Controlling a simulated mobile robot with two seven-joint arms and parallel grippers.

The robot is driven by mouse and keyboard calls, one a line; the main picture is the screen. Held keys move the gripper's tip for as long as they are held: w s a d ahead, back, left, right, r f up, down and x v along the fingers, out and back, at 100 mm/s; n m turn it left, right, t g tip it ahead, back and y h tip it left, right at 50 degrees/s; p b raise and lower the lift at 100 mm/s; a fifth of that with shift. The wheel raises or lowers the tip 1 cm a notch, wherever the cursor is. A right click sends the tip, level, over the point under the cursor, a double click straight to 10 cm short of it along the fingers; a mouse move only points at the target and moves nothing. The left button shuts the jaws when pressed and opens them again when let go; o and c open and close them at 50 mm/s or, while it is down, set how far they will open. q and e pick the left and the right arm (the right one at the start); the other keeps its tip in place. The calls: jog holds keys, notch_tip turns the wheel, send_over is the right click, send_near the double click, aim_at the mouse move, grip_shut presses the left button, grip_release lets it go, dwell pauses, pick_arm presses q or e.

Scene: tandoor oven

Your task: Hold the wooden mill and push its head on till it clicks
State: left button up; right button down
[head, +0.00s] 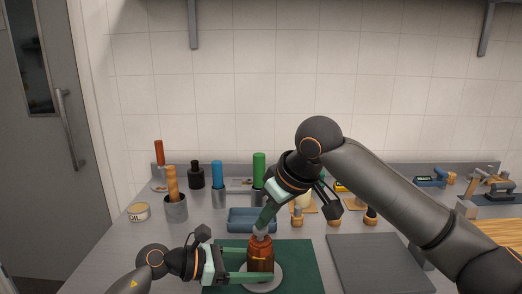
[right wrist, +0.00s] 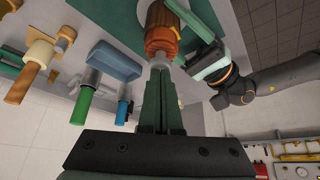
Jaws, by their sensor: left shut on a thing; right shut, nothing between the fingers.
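The wooden mill (head: 259,257), reddish brown with a grey knob on top, stands upright on a round grey disc (head: 273,279) on a dark green mat (head: 303,262). My left gripper (head: 257,264) is shut on the mill's body from the left. My right gripper (head: 262,229) is shut and empty, pointing down with its tips at the knob. In the right wrist view the closed fingers (right wrist: 158,78) meet the grey knob of the mill (right wrist: 162,38), seemingly touching it. I cannot tell whether the head is fully seated.
A blue tray (head: 240,222) lies behind the mat. Cups with blue and green handles and a black bottle (head: 196,175) stand behind it. A cup of wooden handles (head: 175,205) and a tin (head: 139,211) are at left. A dark grey board (head: 378,262) lies at right.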

aim_at(265, 230)
jog(key=shift+r, duration=2.05)
